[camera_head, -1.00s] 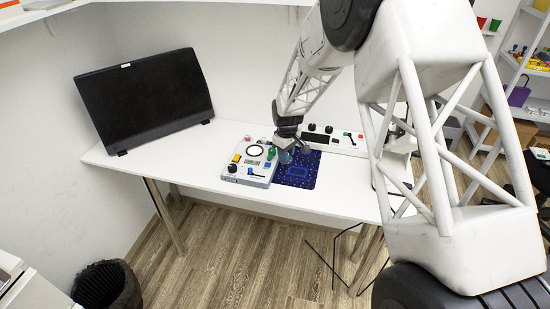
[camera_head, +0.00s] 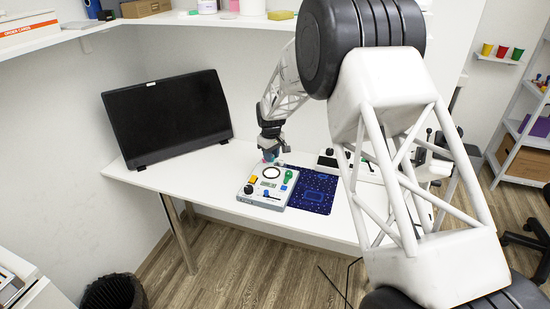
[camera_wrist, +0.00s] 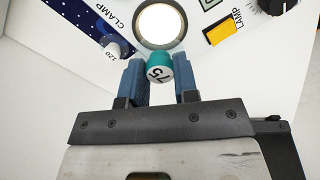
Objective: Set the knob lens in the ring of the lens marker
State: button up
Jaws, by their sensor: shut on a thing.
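My gripper (camera_head: 269,153) is at the back edge of the white control panel, just behind its ring. In the wrist view my gripper (camera_wrist: 159,66) has its two blue fingers on either side of a teal cylinder marked 75 (camera_wrist: 159,64), which appears to be the knob lens. Its end overlaps the near edge of the dark ring (camera_wrist: 181,38) around a bright white disc, apparently the lens marker; I cannot tell whether they touch. The ring also shows on the panel in the head view (camera_head: 271,172). The cylinder is largely hidden by the gripper there.
The panel (camera_head: 246,199) also carries a yellow block (camera_head: 253,180), a green knob (camera_head: 288,176) and blue parts. A dark blue mat (camera_head: 318,193) lies to its right. A piece marked 120 (camera_wrist: 112,53) sits left of my gripper. A monitor (camera_head: 168,117) stands at the left.

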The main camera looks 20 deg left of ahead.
jog(key=shift+f, duration=0.2)
send_over(271, 174)
jog(key=shift+w+f, duration=0.15)
jog(key=shift+f, duration=1.95)
jog(key=shift+f, duration=0.65)
dwell(1.2)
jog(key=o, duration=1.4)
jog(key=shift+o, duration=0.2)
jog(key=shift+r, duration=0.15)
jog(key=shift+r, duration=3.35)
jog(key=shift+d, duration=0.15)
